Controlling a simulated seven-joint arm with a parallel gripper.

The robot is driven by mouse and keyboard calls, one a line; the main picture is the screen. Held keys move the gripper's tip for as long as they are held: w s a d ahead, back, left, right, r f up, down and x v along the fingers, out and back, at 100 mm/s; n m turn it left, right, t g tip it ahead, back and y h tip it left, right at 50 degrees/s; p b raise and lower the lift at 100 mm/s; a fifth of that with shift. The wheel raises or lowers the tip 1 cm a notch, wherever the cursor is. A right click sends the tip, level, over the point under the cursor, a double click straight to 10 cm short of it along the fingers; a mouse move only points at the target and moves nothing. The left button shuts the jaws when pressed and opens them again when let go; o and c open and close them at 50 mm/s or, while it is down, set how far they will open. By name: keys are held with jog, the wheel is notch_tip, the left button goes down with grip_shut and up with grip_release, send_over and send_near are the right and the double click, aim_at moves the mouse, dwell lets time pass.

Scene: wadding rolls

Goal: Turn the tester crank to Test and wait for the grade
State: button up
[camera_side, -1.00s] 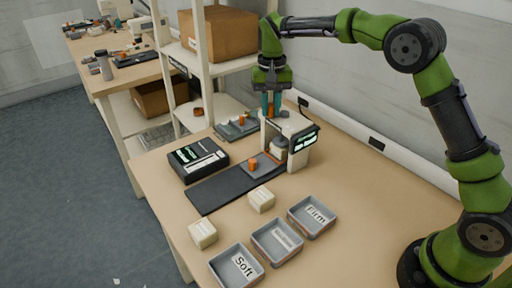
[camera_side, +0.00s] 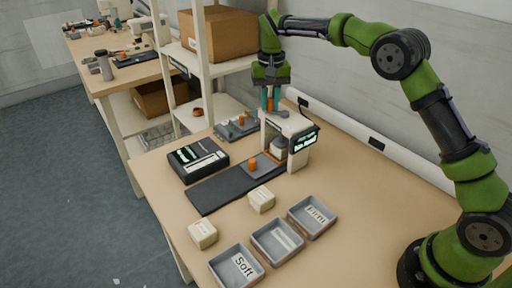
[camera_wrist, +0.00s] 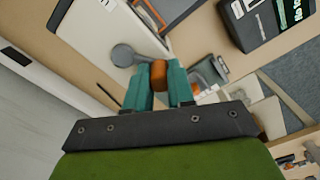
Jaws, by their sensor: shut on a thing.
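The tester (camera_side: 298,157) is a white arch-shaped machine on the bench, with a lit display (camera_side: 305,140) whose green text is too small to read. A pale round piece (camera_side: 279,148) sits under its arch. My gripper (camera_side: 268,104) points down at the top of the tester. In the wrist view, my gripper (camera_wrist: 158,88) has its teal fingers shut on the orange crank handle (camera_wrist: 158,72). A grey round hub (camera_wrist: 122,55) of the crank shows beside the handle. The Test mark is not readable.
Trays stand at the front: Soft (camera_side: 222,262), a middle one (camera_side: 263,235) and Firm (camera_side: 299,216). A black box (camera_side: 197,156) is left; a shelf (camera_side: 204,80) stands behind.

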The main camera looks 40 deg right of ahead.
jog(key=shift+w+d, duration=0.2)
jog(key=shift+d, duration=0.45)
jog(key=shift+w+d, duration=0.15)
jog(key=shift+d, duration=0.5)
jog(key=shift+s+d, duration=0.2)
jog(key=shift+d, duration=0.35)
jog(key=shift+s+d, duration=0.3)
jog(key=shift+d, duration=0.4)
jog(key=shift+s+d, duration=0.35)
jog(key=shift+s, duration=0.25)
jog(key=shift+s+d, duration=0.3)
jog(key=shift+s, duration=0.3)
